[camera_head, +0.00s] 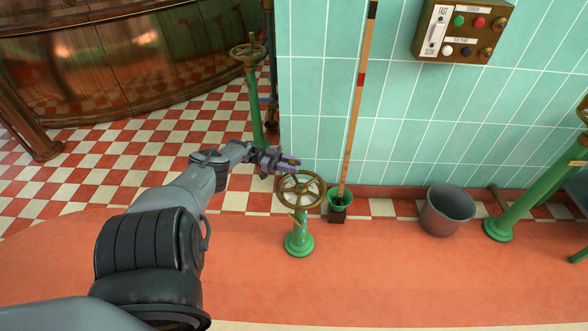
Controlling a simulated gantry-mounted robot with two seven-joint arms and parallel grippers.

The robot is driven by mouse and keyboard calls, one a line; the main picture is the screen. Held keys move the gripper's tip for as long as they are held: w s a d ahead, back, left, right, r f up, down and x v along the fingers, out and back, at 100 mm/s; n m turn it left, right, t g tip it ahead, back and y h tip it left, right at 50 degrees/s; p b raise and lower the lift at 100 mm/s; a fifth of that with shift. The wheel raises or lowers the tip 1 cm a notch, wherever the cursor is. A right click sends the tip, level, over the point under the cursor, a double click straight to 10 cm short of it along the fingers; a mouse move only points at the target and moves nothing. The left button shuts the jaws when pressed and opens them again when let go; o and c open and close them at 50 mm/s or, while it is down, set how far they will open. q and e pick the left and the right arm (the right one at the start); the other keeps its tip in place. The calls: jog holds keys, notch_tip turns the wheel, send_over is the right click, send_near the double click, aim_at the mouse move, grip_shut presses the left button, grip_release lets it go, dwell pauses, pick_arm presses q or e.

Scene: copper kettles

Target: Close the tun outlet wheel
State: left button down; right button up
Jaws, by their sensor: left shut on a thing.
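A brass handwheel (302,190) with spokes sits nearly flat on a short green valve stand (299,242) on the raised red floor, in the middle of the view. I take it for the tun outlet wheel, though I can read no label on it. My left arm reaches in from the lower left. Its gripper (288,164) is at the far edge of the wheel and is shut on the rim there. The small size and the fingers hide the exact contact. My right gripper is not in view.
Another handwheel on a green post (253,104) stands behind to the left. A wooden pole (354,105) stands in a green funnel (340,200) close right of the wheel. A grey bucket (446,211) and green pipe (540,189) are further right. A control box (462,28) hangs on the tiled wall.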

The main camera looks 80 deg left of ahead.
pick_arm(q)
jog(key=shift+w, duration=0.1)
dwell(0.3)
jog(key=c, duration=1.2)
grip_release()
jog(key=shift+o, duration=1.5)
jog(key=shift+w, duration=0.2)
jog(key=shift+r, duration=0.1)
